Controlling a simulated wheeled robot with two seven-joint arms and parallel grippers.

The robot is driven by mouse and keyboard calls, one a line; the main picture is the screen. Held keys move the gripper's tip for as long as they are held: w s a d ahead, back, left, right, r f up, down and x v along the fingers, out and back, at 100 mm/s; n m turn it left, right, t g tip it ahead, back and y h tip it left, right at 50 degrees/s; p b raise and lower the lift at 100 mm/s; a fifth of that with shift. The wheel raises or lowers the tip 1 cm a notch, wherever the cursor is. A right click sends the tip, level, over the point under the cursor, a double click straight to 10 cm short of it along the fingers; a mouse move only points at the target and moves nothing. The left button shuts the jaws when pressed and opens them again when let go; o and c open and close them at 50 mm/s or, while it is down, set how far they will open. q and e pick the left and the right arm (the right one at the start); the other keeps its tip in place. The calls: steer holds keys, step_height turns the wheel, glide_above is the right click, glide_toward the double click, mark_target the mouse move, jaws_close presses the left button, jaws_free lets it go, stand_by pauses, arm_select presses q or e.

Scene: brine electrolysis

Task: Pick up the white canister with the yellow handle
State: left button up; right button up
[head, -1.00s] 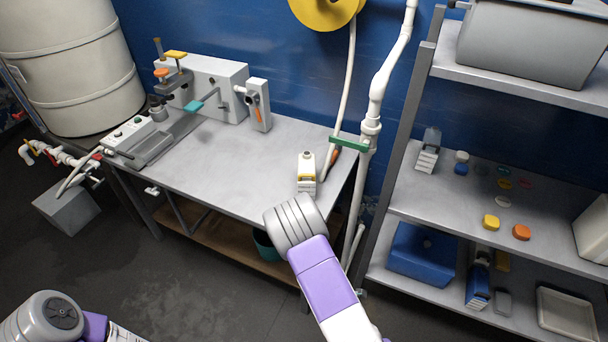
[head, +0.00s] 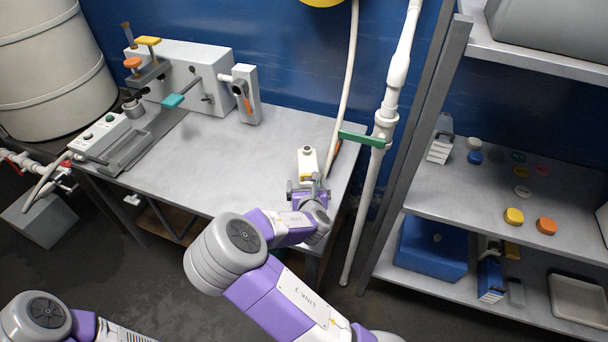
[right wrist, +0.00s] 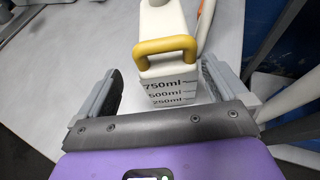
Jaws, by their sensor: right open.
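The white canister (head: 307,160) stands at the right end of the grey workbench (head: 215,155), near its front edge. In the right wrist view the canister (right wrist: 163,68) shows its yellow handle (right wrist: 166,47) facing me and volume marks of 750, 500 and 250 ml. My right gripper (head: 308,184) is open at the near side of the canister. In the right wrist view its two fingers (right wrist: 158,90) stand on either side of the canister, with a gap on each side. My left gripper is out of view; only a left arm joint shows at the lower left.
A white hose and an orange-handled tool lie just right of the canister. A vertical white pipe (head: 388,100) with a green lever (head: 361,139) stands close by. Machinery (head: 190,75) fills the bench's back left. The bench middle is clear. A shelf (head: 460,190) stands at the right.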

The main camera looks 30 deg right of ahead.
mark_target(307, 163)
steer(key=shift+w+d+f+b, duration=0.35)
steer(key=shift+w+d, duration=0.15)
steer(key=shift+d, duration=0.1)
steer(key=b+x, duration=0.1)
steer(key=x, duration=0.2)
steer(key=shift+w+d+f, duration=0.2)
steer(key=shift+d, duration=0.05)
steer(key=shift+w+d, duration=0.1)
steer(key=shift+w, duration=0.2)
steer(key=c, duration=1.2)
